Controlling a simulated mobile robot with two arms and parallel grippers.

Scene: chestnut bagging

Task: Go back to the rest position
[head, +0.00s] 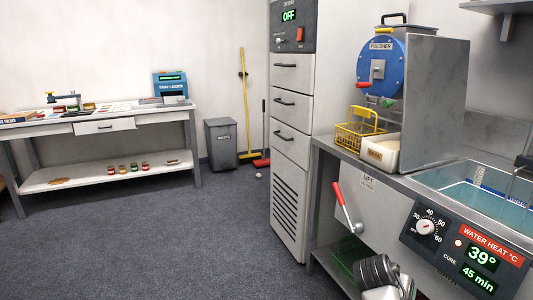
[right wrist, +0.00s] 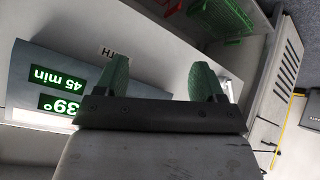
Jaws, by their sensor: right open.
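My right gripper (right wrist: 160,72) shows in the right wrist view with its two green fingers wide apart and nothing between them. It is in front of the bench, near the dark control panel (right wrist: 60,85) reading 39° and 45 min, which appears upside down there. In the head view a dark ribbed part and pale link of my right arm show low at the bench front; its fingers cannot be made out clearly. My left gripper is in neither view.
The bench holds a blue polisher (head: 381,62), a yellow basket (head: 357,134) and a water bath (head: 480,190). A red-handled lift lever (head: 344,207) sticks out in front. A grey cabinet (head: 291,150) stands left of it. The carpet (head: 170,240) is open up to the left table (head: 107,126).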

